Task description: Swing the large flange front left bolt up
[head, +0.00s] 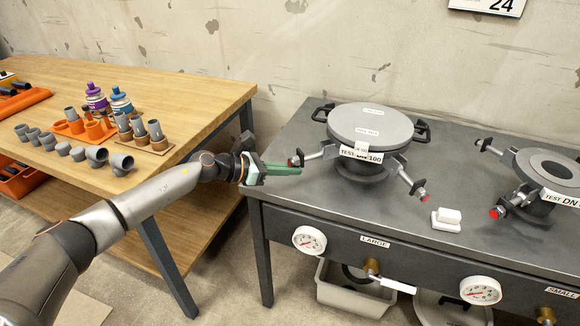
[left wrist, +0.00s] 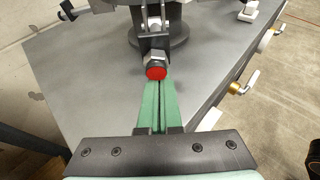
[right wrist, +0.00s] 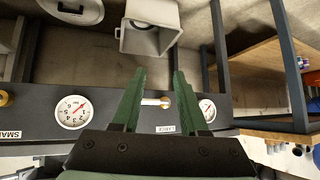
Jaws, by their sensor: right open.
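The large flange (head: 370,125) is a round grey lid with handles, on the grey bench. Its front left bolt (head: 318,154) is swung down and points outward to the left, with a nut and a red end. My left gripper (head: 299,170) is at that red end, its green fingers pointing right. In the left wrist view the bolt's red end (left wrist: 156,72) is right at the fingertips (left wrist: 157,84). The fingers lie together with only a thin line between them, and nothing shows between them. My right gripper (right wrist: 159,75) is open and empty, in front of the bench.
The front right bolt (head: 415,186) also sticks outward. A small flange (head: 550,165) stands at the right, and a white block (head: 447,218) lies between. Gauges (head: 309,240) line the bench front. A wooden table (head: 190,90) with pipe fittings stands at left.

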